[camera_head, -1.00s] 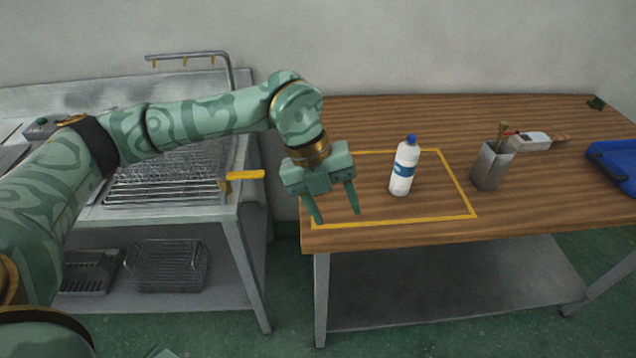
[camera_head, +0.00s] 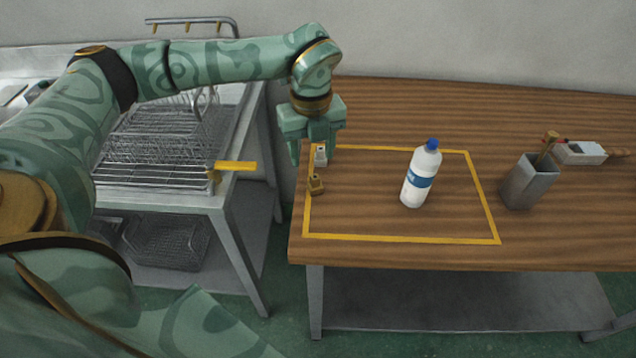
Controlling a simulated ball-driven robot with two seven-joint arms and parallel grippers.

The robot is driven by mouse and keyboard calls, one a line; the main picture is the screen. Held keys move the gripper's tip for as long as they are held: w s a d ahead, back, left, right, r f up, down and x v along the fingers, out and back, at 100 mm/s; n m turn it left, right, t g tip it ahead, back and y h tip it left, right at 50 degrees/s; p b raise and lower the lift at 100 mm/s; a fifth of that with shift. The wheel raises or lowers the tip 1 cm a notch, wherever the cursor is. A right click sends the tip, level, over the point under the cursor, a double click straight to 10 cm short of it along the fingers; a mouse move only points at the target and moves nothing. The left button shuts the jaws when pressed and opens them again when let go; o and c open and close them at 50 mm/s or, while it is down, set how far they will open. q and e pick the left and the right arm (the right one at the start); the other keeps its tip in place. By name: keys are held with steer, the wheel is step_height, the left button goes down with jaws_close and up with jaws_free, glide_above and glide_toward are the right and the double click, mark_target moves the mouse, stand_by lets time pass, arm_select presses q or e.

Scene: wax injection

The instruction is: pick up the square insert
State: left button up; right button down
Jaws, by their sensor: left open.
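My left gripper (camera_head: 313,152) points down over the left edge of the yellow-taped area on the wooden table, its jaws open. A small pale block (camera_head: 320,156) shows between or just behind its fingers; I cannot tell which, nor whether they touch it. A small brass-brown piece (camera_head: 316,185) stands just in front of it, near the tape's left line. Both are small, and I cannot tell for sure which is the square insert. My right gripper is not in view.
A white bottle with a blue cap (camera_head: 420,175) stands upright inside the taped area. A grey metal holder (camera_head: 530,183) with tools stands to its right, with a pale device (camera_head: 580,153) behind. A steel rack table (camera_head: 170,200) stands left, across a gap.

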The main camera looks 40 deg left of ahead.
mark_target(315, 176)
arm_select(q)
step_height(315, 176, down, 3)
steer(key=shift+w+f, duration=0.15)
steer(key=shift+f+b, duration=0.4)
steer(key=f+b, duration=0.1)
steer(key=f, duration=0.1)
steer(key=f+b, duration=0.1)
steer(key=f, duration=0.2)
steer(key=shift+d, duration=0.2)
steer(key=shift+r, duration=0.15)
steer(key=shift+c, duration=1)
jaws_close()
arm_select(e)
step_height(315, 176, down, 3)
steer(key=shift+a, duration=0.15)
